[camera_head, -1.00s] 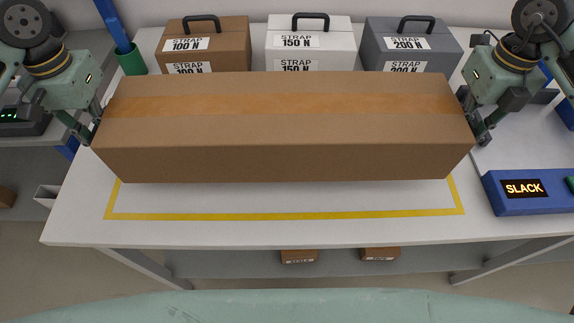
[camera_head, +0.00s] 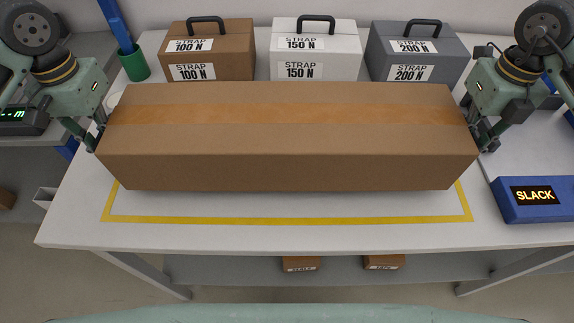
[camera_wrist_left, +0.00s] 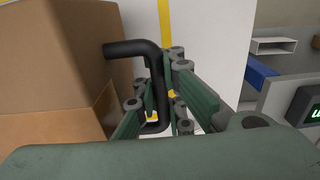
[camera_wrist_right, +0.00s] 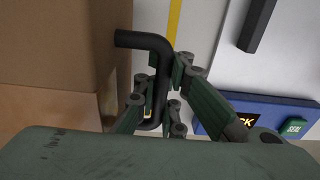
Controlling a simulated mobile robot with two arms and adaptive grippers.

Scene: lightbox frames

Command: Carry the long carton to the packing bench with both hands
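The long brown carton (camera_head: 285,165) with a tape strip along its top spans the white packing bench (camera_head: 230,238), level, over a yellow outline (camera_head: 285,220). A shadow shows beneath its front edge; I cannot tell whether it touches the bench. My left gripper (camera_head: 93,138) is at its left end, and in the left wrist view its fingers (camera_wrist_left: 160,108) close around a bent black handle (camera_wrist_left: 130,48). My right gripper (camera_head: 486,138) is at the right end, and in the right wrist view its fingers (camera_wrist_right: 160,100) close around a matching handle (camera_wrist_right: 140,40). The carton's underside is hidden.
Brown (camera_head: 212,50), white (camera_head: 316,50) and grey (camera_head: 418,55) strap cases stand behind the carton. A blue box reading SLACK (camera_head: 535,212) is at right. A green cup (camera_head: 134,64) is at back left. The bench front strip is clear.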

